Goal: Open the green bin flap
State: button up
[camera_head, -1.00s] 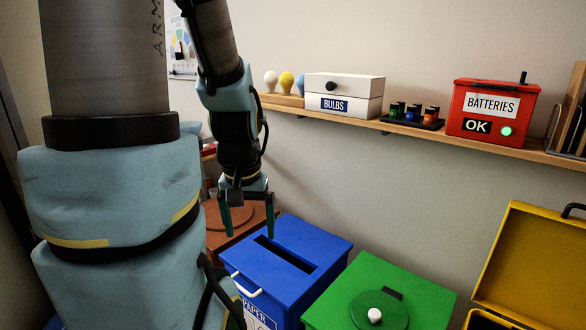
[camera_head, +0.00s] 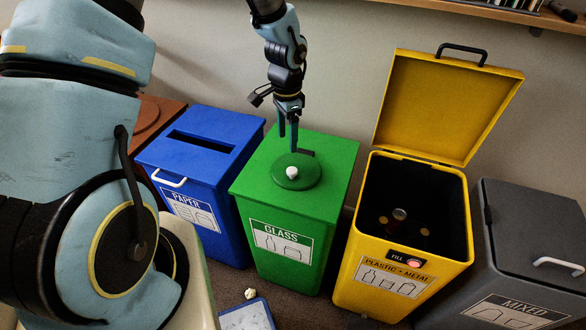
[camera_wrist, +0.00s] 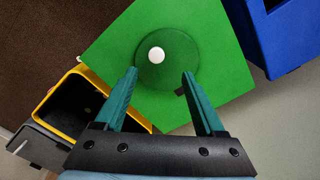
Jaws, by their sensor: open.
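The green bin (camera_head: 285,223), labelled GLASS, stands between the blue and yellow bins. On its top is a round green flap (camera_head: 297,172) with a white knob (camera_head: 292,172); the flap lies flat on the lid. My gripper (camera_head: 287,145) hangs above the back part of the lid, fingers pointing down, apart and empty. In the wrist view the flap (camera_wrist: 178,73) and its white knob (camera_wrist: 156,55) show beyond and between the two open teal fingers (camera_wrist: 160,85). I cannot tell exactly how high the fingertips are above the lid.
The blue PAPER bin (camera_head: 208,133) is at the left, with a slot and white handle. At the right, the yellow PLASTIC + METAL bin (camera_head: 452,255) has its lid (camera_head: 440,105) raised. A grey MIXED bin (camera_head: 530,230) stands beyond it. A blue-edged tray (camera_head: 247,316) lies on the floor in front.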

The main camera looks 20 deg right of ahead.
aim_at(292, 170)
jog(key=f, duration=0.4)
jog(key=f+p, duration=0.1)
jog(key=f, duration=0.2)
jog(key=d+f+p, duration=0.1)
jog(key=f, duration=0.3)
jog(key=shift+s+f, duration=0.25)
jog(key=shift+f, duration=0.05)
jog(key=shift+c, duration=0.2)
grip_shut()
dwell(0.9)
